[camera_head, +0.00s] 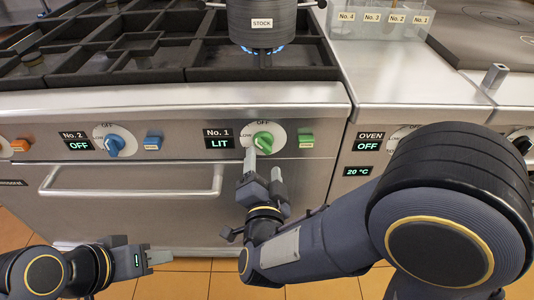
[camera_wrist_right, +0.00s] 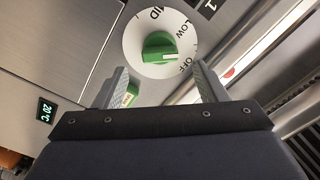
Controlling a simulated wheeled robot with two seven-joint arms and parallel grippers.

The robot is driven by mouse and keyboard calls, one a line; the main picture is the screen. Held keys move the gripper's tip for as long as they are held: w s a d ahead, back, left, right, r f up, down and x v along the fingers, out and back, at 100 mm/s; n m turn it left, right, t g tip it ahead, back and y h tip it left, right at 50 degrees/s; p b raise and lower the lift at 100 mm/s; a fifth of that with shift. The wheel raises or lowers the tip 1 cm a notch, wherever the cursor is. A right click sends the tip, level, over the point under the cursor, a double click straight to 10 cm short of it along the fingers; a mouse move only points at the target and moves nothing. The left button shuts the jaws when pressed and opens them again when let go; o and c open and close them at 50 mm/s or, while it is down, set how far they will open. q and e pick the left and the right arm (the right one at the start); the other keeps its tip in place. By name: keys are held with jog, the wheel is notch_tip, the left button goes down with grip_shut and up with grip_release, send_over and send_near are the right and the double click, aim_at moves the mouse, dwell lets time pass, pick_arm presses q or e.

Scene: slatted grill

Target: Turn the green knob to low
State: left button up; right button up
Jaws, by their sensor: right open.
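The green knob (camera_head: 263,142) sits on a white dial on the oven front, with OFF at the top and LOW at the left. The display beside it reads No. 1 LIT. My right gripper (camera_head: 263,170) is just below and in front of the knob. In the right wrist view the knob (camera_wrist_right: 158,47) shows beyond and between the spread fingers (camera_wrist_right: 160,78), with nothing held. I cannot tell whether a finger touches the knob, nor its exact setting. My left gripper (camera_head: 158,257) is low at the left, away from the panel; its finger opening is unclear.
A green button (camera_head: 306,140) is right of the dial. A blue knob (camera_head: 115,145) marked No. 2 OFF and a blue button (camera_head: 153,142) are to the left. An oven handle (camera_head: 130,192) runs below. A STOCK pot (camera_head: 262,24) stands over a blue flame (camera_head: 264,50).

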aim_at(263, 149)
jog(key=w, duration=0.6)
jog(key=c, duration=1)
jog(key=shift+n, duration=0.4)
jog(key=n+p, duration=0.1)
jog(key=n, duration=0.2)
jog(key=shift+n, duration=0.3)
jog(key=shift+n+p, duration=0.85)
jog(key=shift+n, duration=0.85)
